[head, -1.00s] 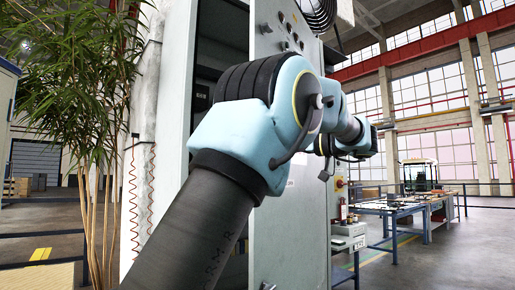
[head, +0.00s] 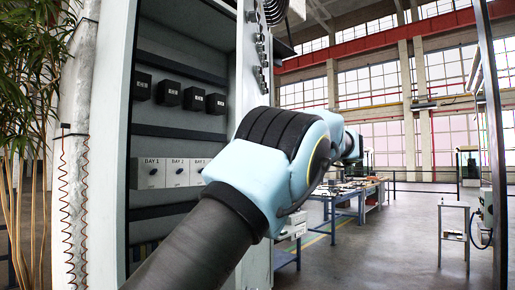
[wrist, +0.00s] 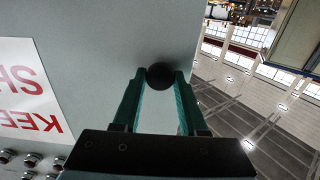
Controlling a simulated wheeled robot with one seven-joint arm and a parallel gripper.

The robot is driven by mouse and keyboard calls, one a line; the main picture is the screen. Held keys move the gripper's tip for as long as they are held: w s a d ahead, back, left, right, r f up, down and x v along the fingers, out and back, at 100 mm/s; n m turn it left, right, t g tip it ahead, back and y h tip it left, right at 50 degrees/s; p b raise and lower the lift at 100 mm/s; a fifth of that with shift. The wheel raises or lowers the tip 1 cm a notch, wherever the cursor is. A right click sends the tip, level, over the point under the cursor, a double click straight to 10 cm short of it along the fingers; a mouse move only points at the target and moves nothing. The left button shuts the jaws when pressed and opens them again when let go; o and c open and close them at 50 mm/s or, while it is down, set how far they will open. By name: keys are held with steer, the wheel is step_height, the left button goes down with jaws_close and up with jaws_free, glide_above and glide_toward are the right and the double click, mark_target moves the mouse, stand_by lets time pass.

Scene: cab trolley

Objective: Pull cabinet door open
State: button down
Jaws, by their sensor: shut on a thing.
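The grey cabinet door (head: 247,85) stands swung open in the head view, seen at a steep angle, with buttons and switches on its face. Behind it the cabinet (head: 118,110) is open to view, with black modules and white boxes marked BAY inside. In the wrist view the door face (wrist: 100,65) fills the left, with a red and white sign. My gripper (wrist: 160,76) is shut on a round black knob (wrist: 160,74) near the door's edge. In the head view my arm hides the lower door, and the fingers and knob are not visible.
A plant (head: 28,110) stands at the left, beside a pale column with coiled red cables. Workbenches (head: 350,195) stand behind the door at the right. A small stand (head: 454,235) and a dark post (head: 492,120) are at the far right. Open floor lies between.

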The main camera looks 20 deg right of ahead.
steer(key=shift+c, duration=2.4)
jaws_free()
steer(key=p+v, duration=0.5)
steer(key=v, duration=0.5)
steer(key=shift+s+d+p, duration=0.2)
steer(key=shift+d+p, duration=0.1)
